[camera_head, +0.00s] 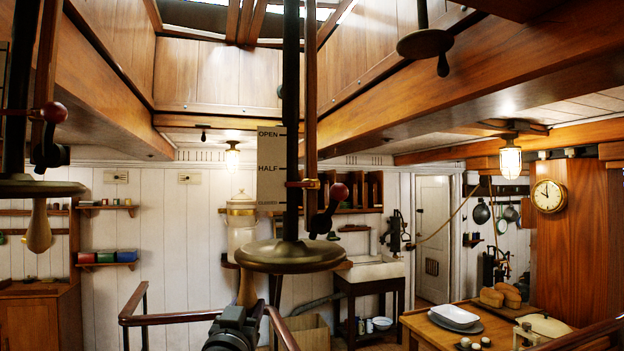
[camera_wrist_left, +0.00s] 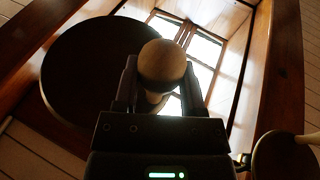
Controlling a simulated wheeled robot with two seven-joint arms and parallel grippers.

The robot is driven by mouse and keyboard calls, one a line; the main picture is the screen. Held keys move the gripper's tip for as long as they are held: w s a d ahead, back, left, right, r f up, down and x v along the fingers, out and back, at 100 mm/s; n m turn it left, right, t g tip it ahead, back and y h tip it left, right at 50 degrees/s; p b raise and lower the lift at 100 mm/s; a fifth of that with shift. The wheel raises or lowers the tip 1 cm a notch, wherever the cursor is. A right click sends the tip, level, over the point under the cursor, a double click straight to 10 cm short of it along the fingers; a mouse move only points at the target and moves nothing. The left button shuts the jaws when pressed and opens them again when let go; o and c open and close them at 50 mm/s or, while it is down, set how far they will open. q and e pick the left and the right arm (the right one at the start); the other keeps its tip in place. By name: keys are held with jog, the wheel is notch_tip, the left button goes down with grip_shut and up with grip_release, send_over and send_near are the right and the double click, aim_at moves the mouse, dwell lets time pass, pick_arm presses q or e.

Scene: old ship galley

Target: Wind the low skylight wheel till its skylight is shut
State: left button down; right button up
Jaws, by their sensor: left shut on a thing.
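The low skylight wheel (camera_head: 291,256) is a bronze disc on a dark upright shaft in the middle of the head view. A pale wooden handle (camera_head: 247,289) hangs under its left rim. My left gripper (camera_head: 246,309) reaches up from below and is shut on this handle. In the left wrist view the handle's round knob (camera_wrist_left: 162,65) sits between the fingers, with the dark disc (camera_wrist_left: 75,75) behind. Bright skylight panes (camera_wrist_left: 205,48) show above. My right gripper is out of view.
Another wheel (camera_head: 40,187) with a hanging handle is at the left; a third (camera_head: 425,43) hangs at the upper right. A wooden rail (camera_head: 175,318) runs below. Ceiling beams frame the skylight well.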

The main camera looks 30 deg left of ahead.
pick_arm(q)
jog(key=w+a+b, duration=0.2)
jog(key=w+a, duration=0.2)
jog(key=w, duration=0.5)
jog(key=shift+w+a+b, duration=0.2)
jog(key=shift+w+b, duration=0.1)
jog(key=shift+b, duration=0.1)
jog(key=c, duration=0.5)
grip_release()
jog(key=shift+c, duration=0.2)
jog(key=o, duration=0.5)
jog(key=shift+a, duration=0.35)
jog(key=shift+o, duration=0.2)
jog(key=shift+d, duration=0.25)
jog(key=p+v, duration=0.1)
jog(key=v, duration=1)
jog(key=shift+f+p, duration=0.1)
jog(key=shift+p, duration=0.2)
jog(key=shift+a, duration=0.1)
